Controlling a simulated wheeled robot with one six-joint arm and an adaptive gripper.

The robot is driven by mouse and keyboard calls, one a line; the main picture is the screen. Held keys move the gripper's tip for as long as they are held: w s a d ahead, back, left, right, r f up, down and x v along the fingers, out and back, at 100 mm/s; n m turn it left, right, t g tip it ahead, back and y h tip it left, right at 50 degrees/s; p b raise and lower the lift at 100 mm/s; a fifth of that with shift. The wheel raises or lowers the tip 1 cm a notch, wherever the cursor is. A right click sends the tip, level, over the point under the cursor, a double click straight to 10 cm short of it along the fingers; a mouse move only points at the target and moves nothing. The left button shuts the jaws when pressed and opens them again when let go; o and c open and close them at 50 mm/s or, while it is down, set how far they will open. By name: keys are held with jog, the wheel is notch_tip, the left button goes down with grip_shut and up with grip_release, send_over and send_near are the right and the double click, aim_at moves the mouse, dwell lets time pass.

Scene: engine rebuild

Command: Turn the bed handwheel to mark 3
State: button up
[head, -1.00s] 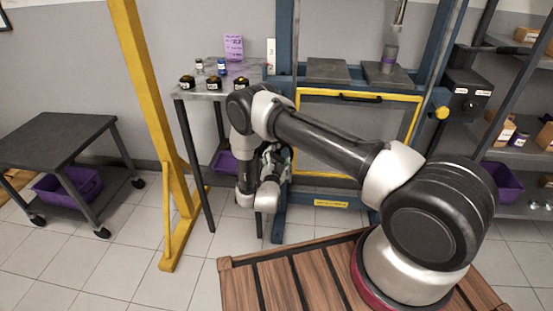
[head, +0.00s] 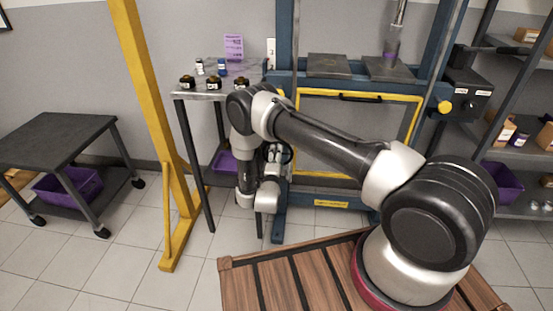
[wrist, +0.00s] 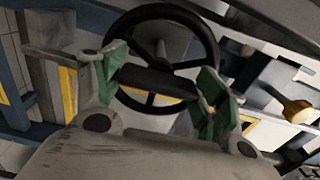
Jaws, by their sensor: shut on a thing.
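The bed handwheel (wrist: 203,30) is a black spoked wheel in the wrist view, on the blue press frame. Part of its dark rim shows beside my wrist in the head view (head: 291,154). My gripper (wrist: 160,80) has green-padded fingers on either side of a dark middle part of the wheel and is shut on it. In the head view my gripper (head: 276,153) is low at the left post of the press, partly hidden by my arm. I cannot read any mark or number on the wheel.
The blue press frame (head: 283,60) carries a yellow-edged guard (head: 350,95) and two dark plates. A grey side table (head: 215,93) with small jars stands left, behind a yellow post (head: 150,100). A yellow knob (head: 445,107) is at right.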

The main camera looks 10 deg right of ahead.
jog(key=m, duration=0.6)
jog(key=shift+w+r+m, duration=0.2)
jog(key=shift+m, duration=0.1)
jog(key=m, duration=0.5)
jog(key=shift+m, duration=0.3)
jog(key=o, duration=1)
jog(key=shift+d, duration=0.1)
jog(key=shift+f, duration=0.15)
